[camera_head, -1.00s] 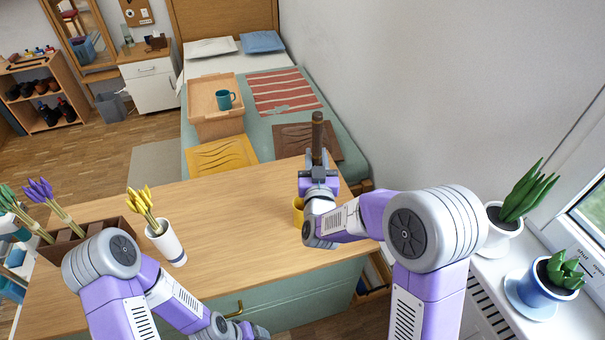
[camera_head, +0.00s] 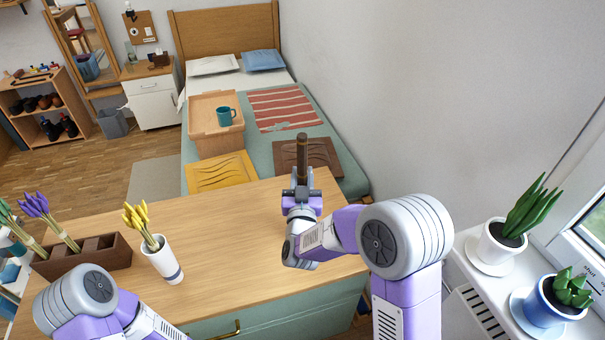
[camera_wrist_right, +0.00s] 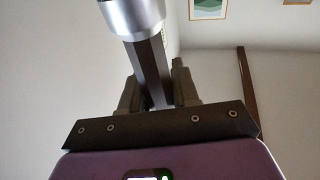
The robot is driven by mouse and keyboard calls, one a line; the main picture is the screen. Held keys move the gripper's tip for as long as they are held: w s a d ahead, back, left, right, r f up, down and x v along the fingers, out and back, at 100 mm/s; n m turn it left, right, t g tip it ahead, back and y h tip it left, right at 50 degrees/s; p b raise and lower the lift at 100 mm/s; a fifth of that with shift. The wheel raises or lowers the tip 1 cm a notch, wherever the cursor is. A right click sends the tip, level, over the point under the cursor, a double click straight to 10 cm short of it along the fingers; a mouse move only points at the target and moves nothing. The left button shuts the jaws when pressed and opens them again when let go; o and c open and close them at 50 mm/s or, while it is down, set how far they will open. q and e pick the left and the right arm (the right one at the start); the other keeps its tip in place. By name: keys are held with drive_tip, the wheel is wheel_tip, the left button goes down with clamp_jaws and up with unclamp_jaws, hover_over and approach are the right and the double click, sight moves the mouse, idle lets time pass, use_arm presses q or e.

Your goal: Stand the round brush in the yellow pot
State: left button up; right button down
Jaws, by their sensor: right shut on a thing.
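My right gripper (camera_head: 301,178) is shut on the round brush (camera_head: 302,152), a dark brown upright stick in the head view, above the far right part of the desk. In the right wrist view the brush (camera_wrist_right: 150,68) shows a dark handle between the fingers (camera_wrist_right: 153,88) and a silver collar (camera_wrist_right: 134,15) at the upper edge. The bristles are not clearly seen. The yellow pot is hidden in the head view, and my right wrist covers part of the desk. My left arm is at the lower left, with its gripper out of view.
A white vase (camera_head: 163,260) with yellow buds and a brown box (camera_head: 108,258) with purple buds stand on the left of the wooden desk (camera_head: 225,225). Beyond is a bed with a tray (camera_head: 205,140). Potted plants (camera_head: 503,240) stand on the right sill. The desk's middle is clear.

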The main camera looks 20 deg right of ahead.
drive_tip(key=shift+f+b, duration=0.5)
drive_tip(key=shift+f, duration=0.4)
wheel_tip(320, 180, down, 7)
drive_tip(key=b, duration=0.4)
drive_tip(key=shift+r+b, duration=0.15)
drive_tip(key=shift+b, duration=0.2)
drive_tip(key=c, duration=0.8)
unclamp_jaws()
drive_tip(key=shift+o, duration=0.2)
drive_tip(key=v, duration=0.7)
drive_tip(key=shift+s+p, duration=0.25)
drive_tip(key=shift+p, duration=0.15)
